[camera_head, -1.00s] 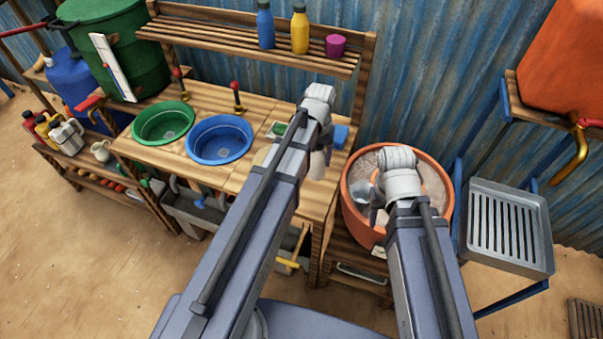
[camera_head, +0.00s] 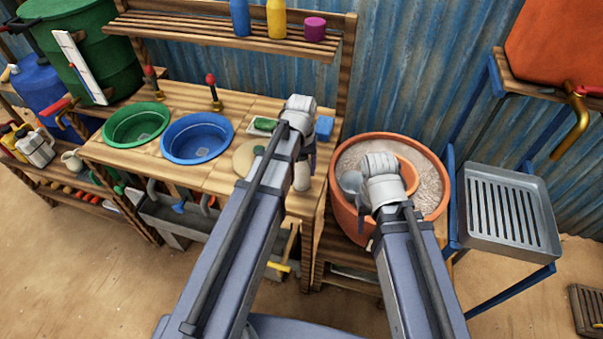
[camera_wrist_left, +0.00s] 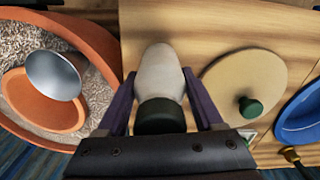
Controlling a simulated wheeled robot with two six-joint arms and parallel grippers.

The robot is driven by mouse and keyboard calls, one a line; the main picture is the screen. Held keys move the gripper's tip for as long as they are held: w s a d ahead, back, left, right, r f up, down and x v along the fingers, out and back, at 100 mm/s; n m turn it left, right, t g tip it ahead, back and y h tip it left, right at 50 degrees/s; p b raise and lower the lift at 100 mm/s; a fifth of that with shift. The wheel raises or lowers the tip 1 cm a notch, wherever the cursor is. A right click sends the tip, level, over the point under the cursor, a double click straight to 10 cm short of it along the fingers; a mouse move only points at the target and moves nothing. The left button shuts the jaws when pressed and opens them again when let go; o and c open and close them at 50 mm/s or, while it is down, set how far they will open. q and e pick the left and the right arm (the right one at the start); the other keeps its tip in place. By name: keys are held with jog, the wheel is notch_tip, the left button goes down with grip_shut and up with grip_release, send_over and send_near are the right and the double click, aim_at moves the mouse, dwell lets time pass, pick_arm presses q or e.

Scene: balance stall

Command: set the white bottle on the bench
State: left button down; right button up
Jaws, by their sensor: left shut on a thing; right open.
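The white bottle (camera_wrist_left: 160,72) has a dark cap and sits between the fingers of my left gripper (camera_wrist_left: 158,92) in the left wrist view. In the head view the bottle (camera_head: 302,177) shows just below my left gripper (camera_head: 304,162), over the right end of the wooden bench (camera_head: 222,181). The gripper is shut on it. The bottle looks roughly upright; I cannot tell whether its base touches the bench. My right gripper (camera_head: 366,212) is open over the orange pot (camera_head: 431,208), its fingers mostly hidden by the wrist.
Left of the bottle lie a beige round lid (camera_head: 244,160), a blue basin (camera_head: 196,138) and a green basin (camera_head: 135,124). A blue block (camera_head: 324,127) lies behind. A shelf (camera_head: 220,34) with bottles runs above. A metal rack tray (camera_head: 507,216) stands right of the pot.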

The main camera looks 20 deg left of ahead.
pick_arm(q)
jog(key=shift+f, duration=0.1)
pick_arm(e)
jog(key=shift+f, duration=0.15)
pick_arm(q)
jog(key=shift+f, duration=0.1)
pick_arm(e)
jog(key=shift+f, duration=0.1)
pick_arm(q)
jog(key=shift+f, duration=0.15)
jog(key=shift+c, duration=0.2)
grip_release()
notch_tip(320, 180, up, 13)
jog(key=p, duration=1.2)
jog(key=shift+f, duration=0.2)
jog(key=s+d+m, duration=0.2)
jog(key=s+d, duration=0.3)
jog(key=s, duration=0.2)
jog(key=s+d+m+y, duration=0.1)
jog(key=s+d+m, duration=0.2)
jog(key=s+d, duration=0.2)
jog(key=shift+s, duration=1.2)
pick_arm(e)
notch_tip(320, 180, up, 12)
